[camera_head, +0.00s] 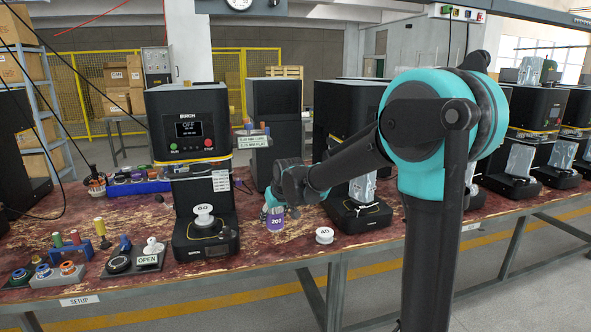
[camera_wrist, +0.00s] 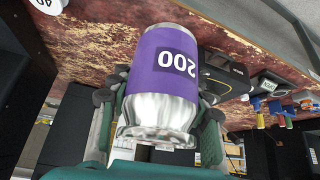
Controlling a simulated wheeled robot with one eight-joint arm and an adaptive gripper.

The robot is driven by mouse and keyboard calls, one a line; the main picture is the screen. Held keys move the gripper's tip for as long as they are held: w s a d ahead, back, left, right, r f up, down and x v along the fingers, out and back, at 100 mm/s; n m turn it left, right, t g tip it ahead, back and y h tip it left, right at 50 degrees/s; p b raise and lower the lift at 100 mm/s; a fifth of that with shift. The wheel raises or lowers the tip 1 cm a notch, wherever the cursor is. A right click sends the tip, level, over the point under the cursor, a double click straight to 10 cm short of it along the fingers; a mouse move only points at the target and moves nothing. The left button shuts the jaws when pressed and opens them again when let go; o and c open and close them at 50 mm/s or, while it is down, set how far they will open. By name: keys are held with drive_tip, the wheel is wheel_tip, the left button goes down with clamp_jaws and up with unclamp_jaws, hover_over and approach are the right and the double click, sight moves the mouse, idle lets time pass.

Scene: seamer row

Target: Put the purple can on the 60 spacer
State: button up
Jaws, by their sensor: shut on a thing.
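The purple can (camera_head: 276,219), labelled 200, is held in my gripper (camera_head: 274,206) above the table's front part. In the wrist view the can (camera_wrist: 166,82) lies between the fingers of my gripper (camera_wrist: 158,115), with its silver end toward the camera. The 60 spacer (camera_head: 204,217) is a white spool-shaped piece on the base of the black BIRCH machine (camera_head: 190,122), left of my gripper. The can is apart from the spacer. The 60 spacer is not clearly visible in the wrist view.
A white 40 spacer (camera_head: 324,235) stands on the table right of the can. A black OPEN control (camera_head: 149,256) and a tray of coloured pieces (camera_head: 58,272) lie at the front left. Another black machine (camera_head: 358,212) stands behind the 40 spacer. Bare red table (camera_head: 262,246) shows in front.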

drive_tip(key=shift+s+d, duration=0.1)
drive_tip(key=shift+s, duration=0.1)
drive_tip(key=shift+s+d+f, duration=0.15)
drive_tip(key=shift+d, duration=0.25)
drive_tip(key=d+f+m+h, duration=0.1)
drive_tip(key=d+f, duration=0.4)
drive_tip(key=d, duration=0.3)
drive_tip(key=w+d+f+m+h, duration=0.1)
drive_tip(key=d+f+m, duration=0.1)
drive_tip(key=d+f, duration=0.3)
drive_tip(key=w+d+f+m+h, duration=0.1)
drive_tip(key=d+f, duration=0.4)
drive_tip(key=d, duration=0.8)
drive_tip(key=shift+d+f+m+t, duration=0.15)
drive_tip(key=shift+f+m+t, duration=0.25)
drive_tip(key=shift+m, duration=0.3)
drive_tip(key=shift+w, duration=0.1)
